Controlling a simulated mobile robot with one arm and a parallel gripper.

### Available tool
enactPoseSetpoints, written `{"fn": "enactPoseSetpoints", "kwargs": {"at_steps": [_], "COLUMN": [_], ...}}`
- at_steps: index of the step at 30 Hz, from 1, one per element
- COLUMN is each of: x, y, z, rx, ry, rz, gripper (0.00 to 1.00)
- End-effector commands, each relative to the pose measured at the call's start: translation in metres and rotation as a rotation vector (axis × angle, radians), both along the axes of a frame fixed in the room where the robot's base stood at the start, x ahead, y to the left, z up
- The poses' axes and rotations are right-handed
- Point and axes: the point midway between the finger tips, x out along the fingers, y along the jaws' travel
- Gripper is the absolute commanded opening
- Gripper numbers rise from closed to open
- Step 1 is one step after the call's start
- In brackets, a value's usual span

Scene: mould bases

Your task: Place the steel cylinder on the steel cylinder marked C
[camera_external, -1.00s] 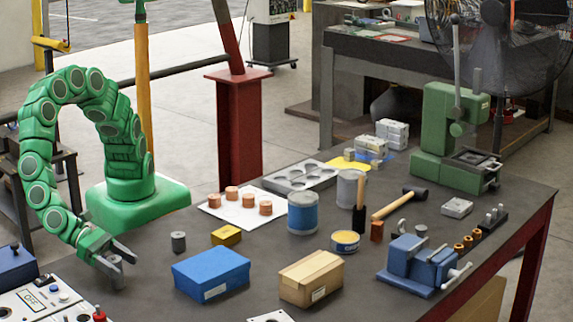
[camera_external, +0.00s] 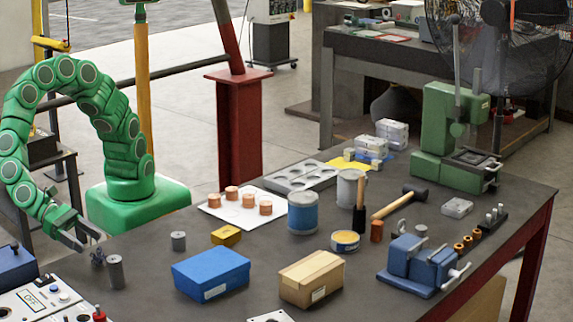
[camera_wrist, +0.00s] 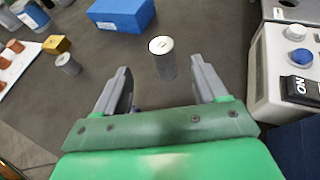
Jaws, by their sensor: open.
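A tall grey steel cylinder (camera_external: 116,272) stands upright on the bench in front of my gripper (camera_external: 86,239). In the wrist view it (camera_wrist: 164,63) stands just beyond the fingertips, between their lines, with a dark mark on its pale top that I cannot read. I cannot tell whether it is one piece or two stacked. A shorter grey cylinder (camera_external: 178,241) stands apart to the right, also in the wrist view (camera_wrist: 68,64). My gripper (camera_wrist: 160,78) is open and empty, its fingers apart from the tall cylinder.
A blue box (camera_external: 211,273), yellow box (camera_external: 226,235) and cardboard box (camera_external: 311,279) lie to the right. A control panel (camera_external: 45,298) stands at the front left. Bare bench surrounds the shorter cylinder.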

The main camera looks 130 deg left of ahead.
Motion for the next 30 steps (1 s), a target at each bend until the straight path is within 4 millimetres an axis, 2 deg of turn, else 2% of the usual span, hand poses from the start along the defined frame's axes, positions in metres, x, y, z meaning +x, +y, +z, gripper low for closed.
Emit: {"fn": "enactPoseSetpoints", "kwargs": {"at_steps": [2, 5, 9, 14, 21, 26, 30], "x": [0.006, 0.018, 0.033, 0.036, 0.012, -0.016, -0.046], "y": [0.012, 0.045, 0.116, 0.196, 0.300, 0.354, 0.392], "z": [0.004, 0.014, 0.031, 0.047, 0.062, 0.068, 0.071], "rx": [-0.019, -0.070, -0.180, -0.313, -0.511, -0.640, -0.748], "ry": [0.001, 0.000, -0.002, -0.014, -0.043, -0.069, -0.095], "rz": [0.035, 0.128, 0.330, 0.571, 0.923, 1.150, 1.347], "gripper": [0.72, 0.72, 0.72, 0.72, 0.72, 0.72, 0.72]}}
